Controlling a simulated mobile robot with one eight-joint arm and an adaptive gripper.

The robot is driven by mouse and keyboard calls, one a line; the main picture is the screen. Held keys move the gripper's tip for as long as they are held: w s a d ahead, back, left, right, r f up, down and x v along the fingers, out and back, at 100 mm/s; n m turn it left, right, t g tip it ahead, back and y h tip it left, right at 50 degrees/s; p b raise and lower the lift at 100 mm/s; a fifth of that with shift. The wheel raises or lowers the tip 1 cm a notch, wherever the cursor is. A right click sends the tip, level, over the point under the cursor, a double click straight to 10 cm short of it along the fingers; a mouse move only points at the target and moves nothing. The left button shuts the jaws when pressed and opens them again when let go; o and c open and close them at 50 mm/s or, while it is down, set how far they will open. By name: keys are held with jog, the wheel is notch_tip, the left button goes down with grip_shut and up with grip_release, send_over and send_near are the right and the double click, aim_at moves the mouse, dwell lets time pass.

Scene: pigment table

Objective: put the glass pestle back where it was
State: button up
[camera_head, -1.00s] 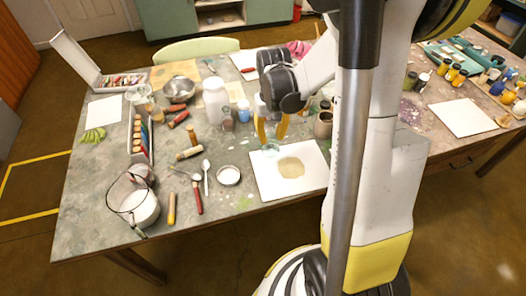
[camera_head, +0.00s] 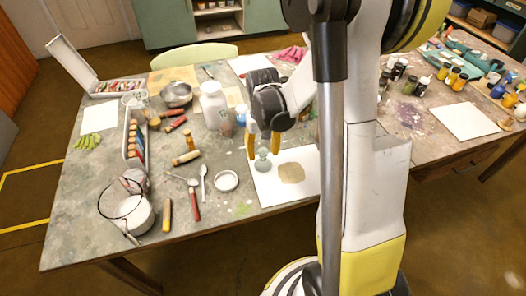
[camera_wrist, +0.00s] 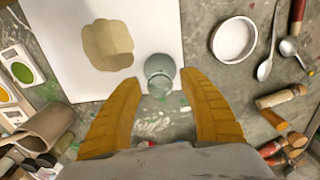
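The glass pestle (camera_head: 263,162) is pale green and clear, with a knob above a round base. It shows at the upper left part of the white slab (camera_head: 305,172), which bears a beige pigment patch (camera_head: 291,172). In the wrist view the pestle (camera_wrist: 159,70) is between my yellow fingertips, overlapping the slab's corner. My gripper (camera_head: 263,150) points down with its fingers on either side of the pestle. In the wrist view my gripper (camera_wrist: 160,78) is open, with a gap on both sides of the glass. I cannot tell whether the pestle's base touches the slab.
A white jar (camera_head: 213,105) and a blue-labelled container (camera_head: 241,115) stand behind. A shallow white dish (camera_head: 226,181), a spoon (camera_head: 203,183) and a red-handled tool (camera_head: 195,203) lie left of the slab. A wire-handled pot (camera_head: 138,218) stands front left. Bare tabletop shows left of the slab.

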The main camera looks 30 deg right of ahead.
notch_tip(320, 180, up, 12)
jog(key=p, duration=0.5)
jog(key=s+a+r+n+t, duration=0.3)
jog(key=s+a+r+t, duration=0.4)
jog(key=s+a+r, duration=0.3)
jog(key=shift+s+a+r, duration=0.4)
jog(key=shift+a+r, duration=0.15)
jog(key=shift+a, duration=1.2)
